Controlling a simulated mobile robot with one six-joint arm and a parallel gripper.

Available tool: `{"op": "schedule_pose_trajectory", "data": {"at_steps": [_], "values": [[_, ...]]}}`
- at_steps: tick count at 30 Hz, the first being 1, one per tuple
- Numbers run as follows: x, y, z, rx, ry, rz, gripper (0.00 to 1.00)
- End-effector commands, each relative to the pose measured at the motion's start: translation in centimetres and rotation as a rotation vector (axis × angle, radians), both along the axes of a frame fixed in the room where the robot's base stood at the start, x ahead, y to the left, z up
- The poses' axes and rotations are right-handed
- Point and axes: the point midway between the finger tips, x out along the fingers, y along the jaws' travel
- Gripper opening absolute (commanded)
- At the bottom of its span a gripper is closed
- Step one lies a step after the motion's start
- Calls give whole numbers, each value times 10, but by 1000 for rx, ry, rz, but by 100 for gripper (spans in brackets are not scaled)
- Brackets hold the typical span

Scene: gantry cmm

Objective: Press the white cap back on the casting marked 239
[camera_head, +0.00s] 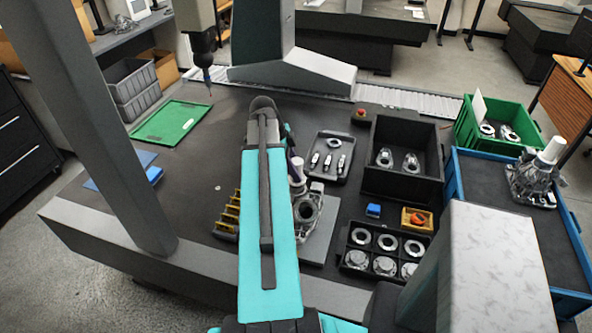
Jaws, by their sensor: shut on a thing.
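My turquoise arm reaches forward over the dark table and hides much of what lies beneath it. My gripper (293,152) shows only in part, just right of the arm, and its fingertips are hard to make out. It is shut on a small pale piece, seemingly the white cap (297,177), at the casting. This grey casting (308,207) with a round bore stands on a grey plate (319,243), partly behind my arm. I cannot tell whether the cap is seated. Another casting (535,183) with a tall white top stands in the blue-rimmed tray at right. No number is legible.
A dark tray of small parts (345,144), a black bin (402,182), a black ring tray (342,262) and an orange-buttoned box (417,221) crowd the right. Yellow holders (229,216) stand left. A probe (207,75) hangs near a green tray (170,139). The left table is mostly clear.

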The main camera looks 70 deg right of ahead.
Motion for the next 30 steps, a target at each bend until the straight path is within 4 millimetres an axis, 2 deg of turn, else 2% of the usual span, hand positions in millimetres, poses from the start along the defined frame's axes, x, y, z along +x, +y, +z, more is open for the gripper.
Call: {"op": "schedule_pose_trajectory", "data": {"at_steps": [28, 29, 30], "values": [[0, 0, 0, 0, 0, 0, 10], [0, 0, 0, 0, 0, 0, 35], [0, 0, 0, 0, 0, 0, 42]]}}
